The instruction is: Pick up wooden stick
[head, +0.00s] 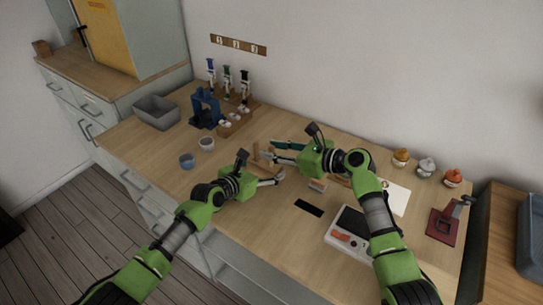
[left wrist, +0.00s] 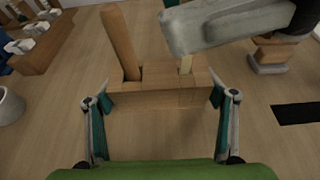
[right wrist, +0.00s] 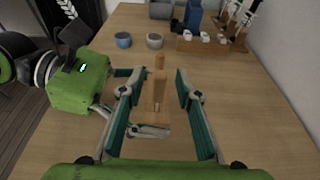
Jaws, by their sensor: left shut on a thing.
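A wooden stick (left wrist: 120,42) stands slightly tilted in a slot of a wooden block (left wrist: 160,97). A paler piece (left wrist: 186,65) sits in another slot, partly hidden by a finger of my right gripper. The stick (right wrist: 160,62) and block (right wrist: 152,118) also show in the right wrist view. My left gripper (head: 267,169) is shut on the block, one finger at each end. My right gripper (head: 280,152) is open, its fingers wide apart on either side of the stick and block in its wrist view; it grips nothing.
A blue cup (head: 187,161), a pale cup (head: 207,143) and a grey bin (head: 157,112) stand left. The front left of the table is clear.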

